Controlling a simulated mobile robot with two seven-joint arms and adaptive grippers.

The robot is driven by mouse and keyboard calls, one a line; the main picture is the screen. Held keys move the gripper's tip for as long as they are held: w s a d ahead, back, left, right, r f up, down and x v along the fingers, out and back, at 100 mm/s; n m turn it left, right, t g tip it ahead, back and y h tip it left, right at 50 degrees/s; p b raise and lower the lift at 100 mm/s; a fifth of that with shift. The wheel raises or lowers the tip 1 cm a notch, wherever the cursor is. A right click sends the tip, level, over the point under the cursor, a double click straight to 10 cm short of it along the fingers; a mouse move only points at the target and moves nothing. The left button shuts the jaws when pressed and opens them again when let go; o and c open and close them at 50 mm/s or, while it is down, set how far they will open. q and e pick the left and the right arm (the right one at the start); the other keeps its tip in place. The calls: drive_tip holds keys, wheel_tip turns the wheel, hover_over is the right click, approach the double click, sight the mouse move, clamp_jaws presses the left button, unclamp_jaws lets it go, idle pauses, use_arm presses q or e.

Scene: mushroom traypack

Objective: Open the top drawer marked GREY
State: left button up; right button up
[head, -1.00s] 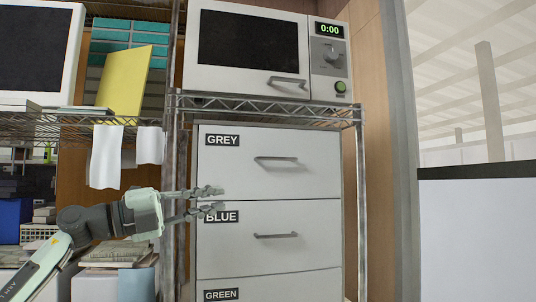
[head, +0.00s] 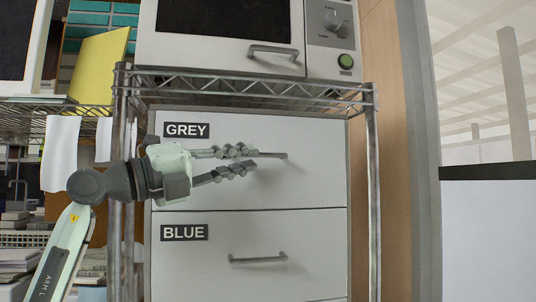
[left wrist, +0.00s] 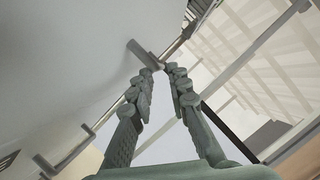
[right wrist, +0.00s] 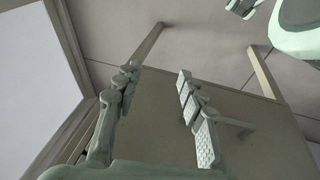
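The GREY drawer (head: 320,190) is shut, a white front with a dark GREY label (head: 187,130) at its upper left. Its grey bar handle (head: 278,156) is partly hidden by my left gripper (head: 251,159). That gripper points right, its fingers apart, with the tips at the left end of the handle. In the left wrist view, the left gripper's tips (left wrist: 159,70) are a narrow gap apart, close to a handle (left wrist: 142,52) at a pale front; contact cannot be told. My right gripper (right wrist: 155,77) is open and empty in the right wrist view, and out of the head view.
The BLUE drawer (head: 320,235) with its handle (head: 258,259) is shut below. A microwave (head: 220,50) stands on a wire shelf (head: 250,84) above. Metal rack posts (head: 373,200) flank the drawers. A yellow folder (head: 100,65) stands on the left shelf.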

sight(260, 156)
use_arm(q)
drive_tip(key=x, duration=0.5)
use_arm(e)
drive_tip(key=shift+x, duration=0.85)
drive_tip(key=shift+a, duration=0.15)
use_arm(q)
clamp_jaws()
